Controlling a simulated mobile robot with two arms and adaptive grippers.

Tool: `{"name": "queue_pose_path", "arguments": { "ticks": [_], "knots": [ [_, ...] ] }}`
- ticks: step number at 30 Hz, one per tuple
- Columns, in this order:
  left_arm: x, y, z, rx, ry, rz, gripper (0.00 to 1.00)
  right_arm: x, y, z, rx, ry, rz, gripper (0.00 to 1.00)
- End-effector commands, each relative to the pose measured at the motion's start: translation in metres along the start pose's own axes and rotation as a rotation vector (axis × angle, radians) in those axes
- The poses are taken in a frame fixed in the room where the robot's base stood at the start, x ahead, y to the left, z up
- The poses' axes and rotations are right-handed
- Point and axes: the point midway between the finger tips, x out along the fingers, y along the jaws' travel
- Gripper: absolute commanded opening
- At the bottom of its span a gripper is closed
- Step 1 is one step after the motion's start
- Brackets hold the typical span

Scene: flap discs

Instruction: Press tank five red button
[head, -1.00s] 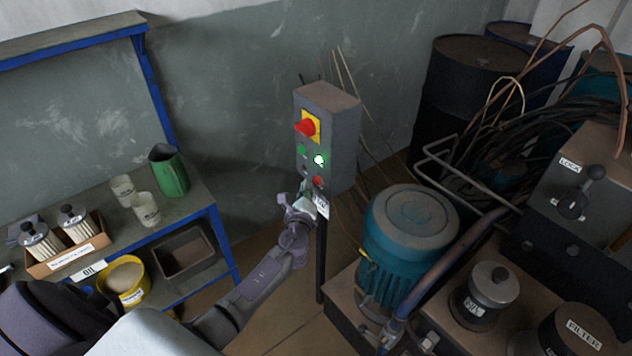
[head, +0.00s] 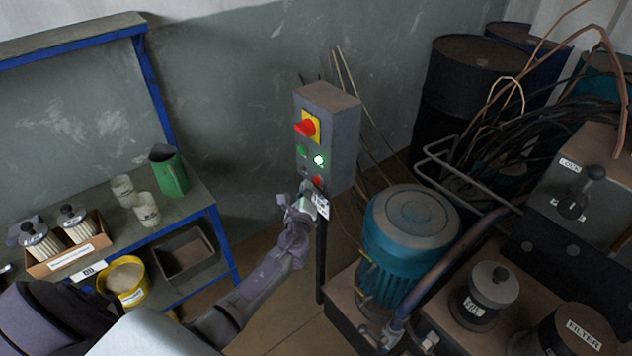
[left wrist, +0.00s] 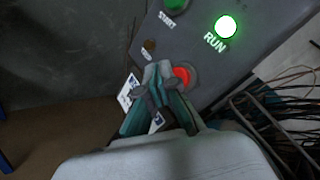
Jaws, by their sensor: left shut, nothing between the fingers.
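A grey control box (head: 342,140) stands on a thin post in the head view. It carries a red knob on a yellow plate (head: 307,127), a green button (head: 301,150), a lit green lamp (head: 319,160) labelled RUN, and a small red button (head: 317,181) low on its face. My left gripper (head: 307,186) is shut and empty, at the lower part of the box. In the left wrist view the shut fingertips (left wrist: 158,72) are just left of the red button (left wrist: 182,76), overlapping its edge. I cannot tell whether they touch it. My right gripper is not in view.
A teal motor (head: 408,235) stands right of the post, with pipes and cables behind it. A blue-framed bench (head: 205,200) at left holds a green jug (head: 169,172), cups and filters. A white tag (head: 322,206) hangs below the box.

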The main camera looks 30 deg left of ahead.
Motion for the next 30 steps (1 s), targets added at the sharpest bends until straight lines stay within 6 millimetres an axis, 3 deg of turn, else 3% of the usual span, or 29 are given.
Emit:
{"name": "queue_pose_path", "arguments": {
  "ticks": [30],
  "knots": [
    [0.0087, -0.0065, -0.0062, 0.0, 0.0, 0.0, 0.0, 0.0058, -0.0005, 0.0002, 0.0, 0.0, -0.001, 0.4]
  ]
}}
